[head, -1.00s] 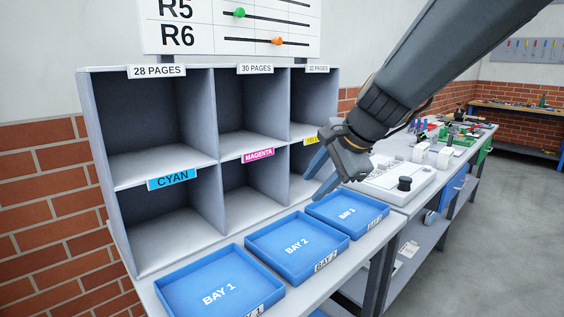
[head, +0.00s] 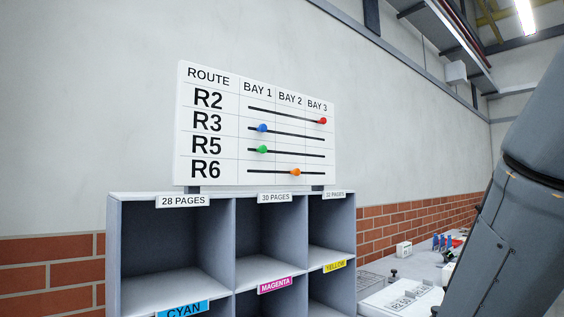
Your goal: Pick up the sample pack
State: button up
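I cannot make out a sample pack in the head view. My gripper is out of the picture; only my grey arm shows at the right edge. A grey shelf unit (head: 171,202) stands at the lower left, with page-count labels on top and cyan, magenta and yellow labels below. Its visible upper compartments look empty; the lower ones are mostly cut off. The route board (head: 255,125) above it has a red knob under BAY 3 on R2, blue and green knobs under BAY 1 on R3 and R5, and an orange knob under BAY 2 on R6.
A pale flat unit with route labels (head: 408,298) lies right of the shelf, with a dark knob (head: 393,275) behind it. Small blue and red items (head: 440,242) stand farther back on the bench. A plain wall and low brickwork lie behind.

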aim_at(446, 271)
jog(key=z, duration=2.8)
jog(key=i, duration=2.95)
jog(key=u, duration=1.5)
